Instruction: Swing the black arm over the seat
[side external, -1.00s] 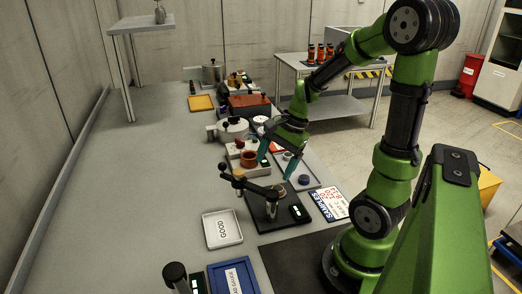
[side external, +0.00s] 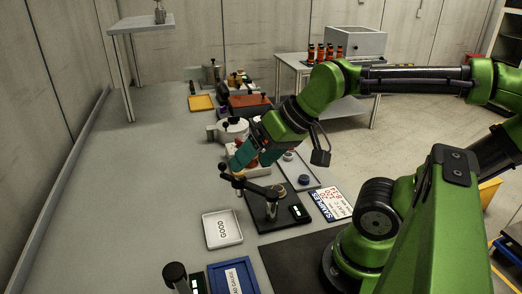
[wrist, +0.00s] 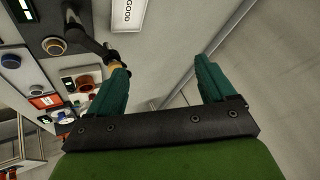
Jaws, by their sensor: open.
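The black arm (side external: 254,187) is mounted on a post on a black base plate (side external: 268,225) and reaches out to the left, with a round black knob at its end. In the wrist view the black arm (wrist: 93,40) runs down to a brass-coloured end partly hidden by one finger. My gripper (side external: 238,161) is open at that end, just behind it. In the wrist view my gripper (wrist: 161,68) has nothing between its fingers; the left finger is close to or touching the arm's end. I cannot clearly pick out the seat.
A white GOOD tray (side external: 238,238) lies left of the base, with a blue tray (side external: 215,280) in front. A small display (side external: 299,212) and a SAMPLES sign (side external: 330,203) are at right. The bench's left side is clear.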

